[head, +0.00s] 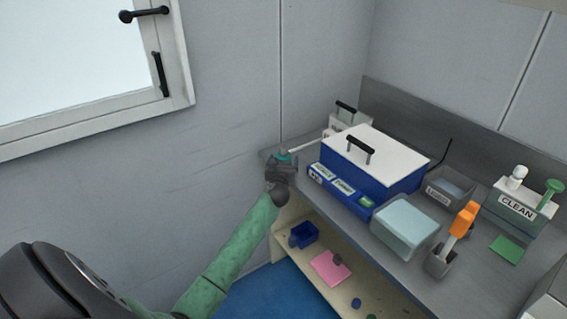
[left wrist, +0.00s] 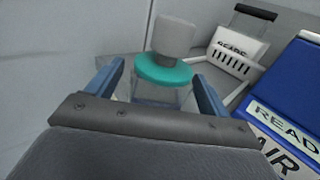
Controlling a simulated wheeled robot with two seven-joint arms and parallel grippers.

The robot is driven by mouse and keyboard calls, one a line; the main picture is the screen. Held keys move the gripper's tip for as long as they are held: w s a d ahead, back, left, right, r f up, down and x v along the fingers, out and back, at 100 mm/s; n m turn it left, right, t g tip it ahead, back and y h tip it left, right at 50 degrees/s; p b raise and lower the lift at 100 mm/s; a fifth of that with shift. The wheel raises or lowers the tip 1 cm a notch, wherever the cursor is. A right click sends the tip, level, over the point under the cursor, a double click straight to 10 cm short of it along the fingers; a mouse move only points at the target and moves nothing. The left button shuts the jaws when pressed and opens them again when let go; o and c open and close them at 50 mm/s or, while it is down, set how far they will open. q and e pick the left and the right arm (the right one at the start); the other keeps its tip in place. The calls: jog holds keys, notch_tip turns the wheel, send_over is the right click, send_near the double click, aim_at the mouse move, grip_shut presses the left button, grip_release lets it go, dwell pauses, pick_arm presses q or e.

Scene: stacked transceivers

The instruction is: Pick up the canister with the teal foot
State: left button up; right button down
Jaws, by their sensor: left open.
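The canister (left wrist: 175,40) shows in the left wrist view as a grey, rounded body on a wide teal foot (left wrist: 163,70). It stands upright at the far left end of the grey bench. In the head view only a bit of its teal foot (head: 284,157) shows, mostly hidden behind my gripper. My left gripper (left wrist: 160,85) is open, its two blue fingers pointing at the canister, one to each side of the foot's near edge. It also shows in the head view (head: 283,165). I cannot tell whether the fingers touch the foot. My right gripper is not in view.
A blue case with a white lid (head: 375,155) stands close to the right of the canister. A white labelled box with a black handle (left wrist: 238,48) is behind it. The grey wall (head: 225,130) is close on the left. A lower shelf (head: 315,262) holds a blue bin and pink sheet.

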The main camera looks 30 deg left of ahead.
pick_arm(q)
jog(key=shift+w+a, duration=0.2)
jog(key=shift+w, duration=0.2)
grip_shut()
